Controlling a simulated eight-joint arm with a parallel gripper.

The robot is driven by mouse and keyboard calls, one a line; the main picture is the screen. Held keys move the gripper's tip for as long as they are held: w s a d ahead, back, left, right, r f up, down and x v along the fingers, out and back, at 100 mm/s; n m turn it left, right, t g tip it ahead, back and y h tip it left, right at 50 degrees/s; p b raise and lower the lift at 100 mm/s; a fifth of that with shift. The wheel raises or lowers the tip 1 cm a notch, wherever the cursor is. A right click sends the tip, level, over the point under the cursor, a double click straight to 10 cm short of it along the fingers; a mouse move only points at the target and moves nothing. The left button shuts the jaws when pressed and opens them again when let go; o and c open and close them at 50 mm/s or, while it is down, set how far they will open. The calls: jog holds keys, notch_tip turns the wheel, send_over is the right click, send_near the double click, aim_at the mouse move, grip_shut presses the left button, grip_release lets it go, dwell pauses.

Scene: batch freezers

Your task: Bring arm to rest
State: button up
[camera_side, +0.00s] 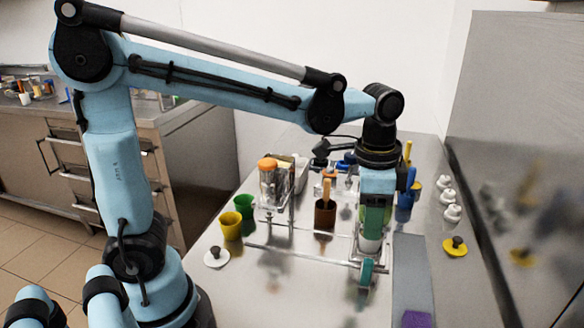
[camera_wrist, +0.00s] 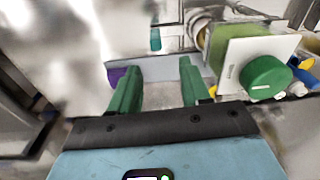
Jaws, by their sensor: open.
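My arm (camera_side: 215,65) reaches from the left over the steel worktop, with its last part hanging down at the right. My gripper (camera_side: 374,222) points down near the middle of the worktop. In the wrist view, the two green fingers of my gripper (camera_wrist: 157,70) stand apart with nothing held between them. A white cylinder (camera_side: 369,244) shows just below the fingers in the side view; I cannot tell whether they touch it. A green knob (camera_wrist: 265,77) on a white plate is right of the fingers in the wrist view.
A yellow cup (camera_side: 231,226) and green cup (camera_side: 244,206) stand left. A brown container (camera_side: 325,215) and an orange-lidded jar (camera_side: 268,178) stand between them and my gripper. A purple block (camera_side: 416,319) lies at the front.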

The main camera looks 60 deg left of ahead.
jog(key=s+a+f+n+t, duration=0.1)
jog(key=s+a+n+t, duration=0.5)
jog(key=a+n, duration=0.1)
jog(key=shift+s+a+n, duration=0.3)
jog(key=shift+a+n, duration=0.05)
jog(key=shift+n, duration=0.15)
dwell(0.6)
